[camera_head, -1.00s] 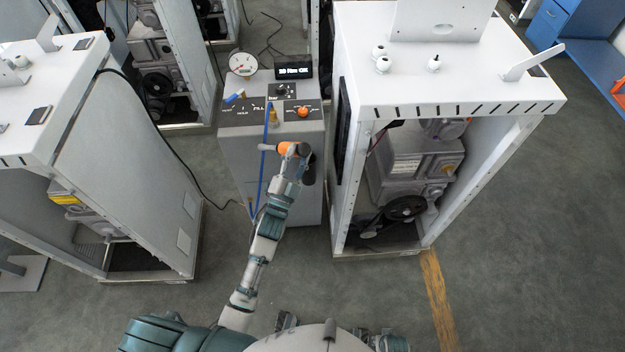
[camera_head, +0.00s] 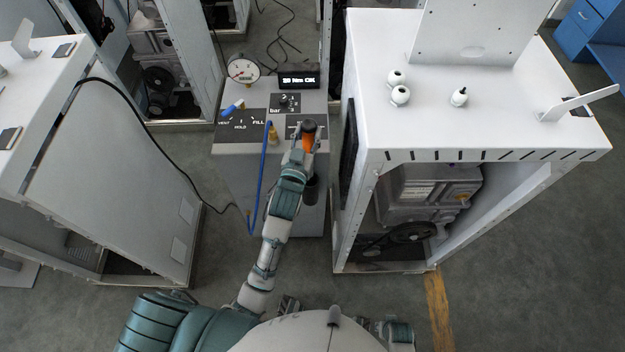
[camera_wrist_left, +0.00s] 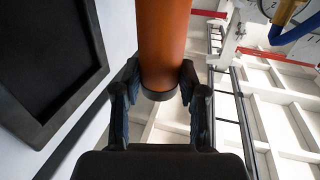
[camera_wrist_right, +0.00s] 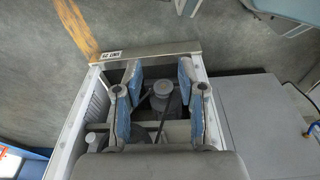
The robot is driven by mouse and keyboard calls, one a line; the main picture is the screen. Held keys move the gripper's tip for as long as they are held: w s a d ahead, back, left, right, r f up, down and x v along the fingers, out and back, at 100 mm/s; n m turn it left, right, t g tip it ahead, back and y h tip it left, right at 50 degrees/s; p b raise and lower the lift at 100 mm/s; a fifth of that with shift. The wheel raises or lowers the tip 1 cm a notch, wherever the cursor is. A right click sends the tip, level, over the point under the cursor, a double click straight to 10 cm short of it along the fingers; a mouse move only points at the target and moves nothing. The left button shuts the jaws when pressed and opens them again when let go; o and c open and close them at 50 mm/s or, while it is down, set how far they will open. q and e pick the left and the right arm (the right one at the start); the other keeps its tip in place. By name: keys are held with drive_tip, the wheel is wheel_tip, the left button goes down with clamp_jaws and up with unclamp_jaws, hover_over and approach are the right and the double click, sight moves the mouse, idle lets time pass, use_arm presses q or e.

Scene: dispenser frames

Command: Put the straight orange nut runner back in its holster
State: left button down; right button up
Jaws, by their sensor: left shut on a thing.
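My left gripper (camera_head: 304,153) is shut on the orange nut runner (camera_head: 308,140) at the front right of the grey console. In the head view the tool's dark end (camera_head: 309,125) points up and away, and its lower part is hidden by my gripper. The left wrist view shows the orange body (camera_wrist_left: 164,45) between the two fingers (camera_wrist_left: 160,88). A dark cylindrical holster (camera_head: 311,190) shows below my gripper on the console front, partly covered by my arm. I cannot tell whether the tool touches it. My right gripper (camera_wrist_right: 160,95) is open and empty above the open cabinet.
The console (camera_head: 240,155) carries a round gauge (camera_head: 243,68), a lit display (camera_head: 299,80) and knobs. A blue hose (camera_head: 264,180) hangs just left of my left arm. A white cabinet (camera_head: 480,125) stands close on the right, another (camera_head: 120,150) on the left.

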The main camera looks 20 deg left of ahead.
use_arm(q)
wheel_tip(320, 180, down, 17)
drive_tip(key=b, duration=0.4)
drive_tip(key=shift+s+b, duration=0.25)
drive_tip(key=shift+b, duration=0.1)
drive_tip(key=c, duration=0.7)
unclamp_jaws()
drive_tip(key=shift+d+f, duration=0.1)
drive_tip(key=shift+d, duration=0.05)
drive_tip(key=shift+o, duration=0.2)
use_arm(e)
wheel_tip(320, 180, up, 13)
drive_tip(key=shift+w+d+r+t, duration=0.15)
drive_tip(key=shift+w+r+t, duration=0.05)
drive_tip(key=shift+w+t, duration=0.1)
use_arm(q)
drive_tip(key=shift+s, duration=0.1)
